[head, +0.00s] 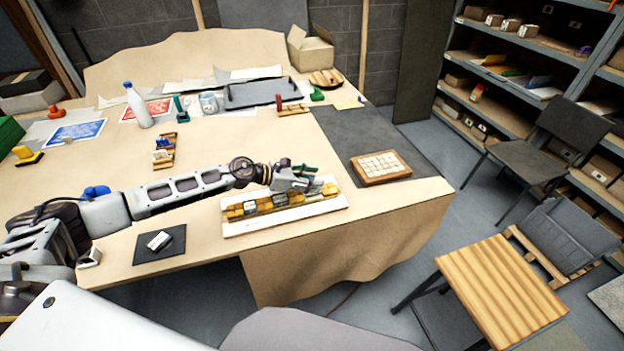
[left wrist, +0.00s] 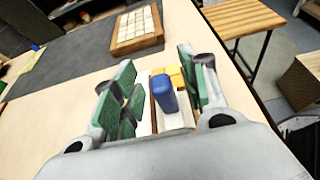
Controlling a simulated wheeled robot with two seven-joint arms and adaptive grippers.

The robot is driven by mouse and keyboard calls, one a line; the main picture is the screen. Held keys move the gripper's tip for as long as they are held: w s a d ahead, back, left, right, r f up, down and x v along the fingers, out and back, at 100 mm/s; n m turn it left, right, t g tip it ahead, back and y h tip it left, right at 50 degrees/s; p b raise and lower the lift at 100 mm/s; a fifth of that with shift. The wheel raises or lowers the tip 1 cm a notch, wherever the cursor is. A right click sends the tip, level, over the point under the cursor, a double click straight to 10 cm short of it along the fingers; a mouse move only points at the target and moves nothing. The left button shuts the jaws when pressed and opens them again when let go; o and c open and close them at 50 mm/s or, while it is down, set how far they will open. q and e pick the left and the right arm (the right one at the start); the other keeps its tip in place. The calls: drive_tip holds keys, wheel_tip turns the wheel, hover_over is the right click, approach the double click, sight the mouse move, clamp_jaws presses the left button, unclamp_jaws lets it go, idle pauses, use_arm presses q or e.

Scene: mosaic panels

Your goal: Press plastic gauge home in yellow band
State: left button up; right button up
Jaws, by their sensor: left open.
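A long mosaic panel with a yellow band (head: 246,209) and some grey pieces lies on a white board (head: 250,228) near the table's front edge. My left gripper (head: 304,179) is over the panel's right end. In the left wrist view its green-padded fingers (left wrist: 160,92) are spread apart. A blue upright piece (left wrist: 167,97), possibly the plastic gauge, shows between them with a visible gap on each side. Yellow blocks (left wrist: 172,74) show just behind it. I cannot tell how deep the blue piece sits; its base is partly hidden. My right gripper is not in view.
A wooden tray of pale tiles (head: 381,166) lies on a grey mat right of the panel. A dark pad (head: 160,243) with a small block is at the front left. A white bottle (head: 138,106) stands farther back. Bare tabletop surrounds the panel.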

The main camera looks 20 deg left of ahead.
use_arm(q)
drive_tip(key=v, duration=1.1)
drive_tip(key=shift+s+a, duration=0.25)
idle(0.3)
drive_tip(key=shift+r, duration=0.1)
idle(0.7)
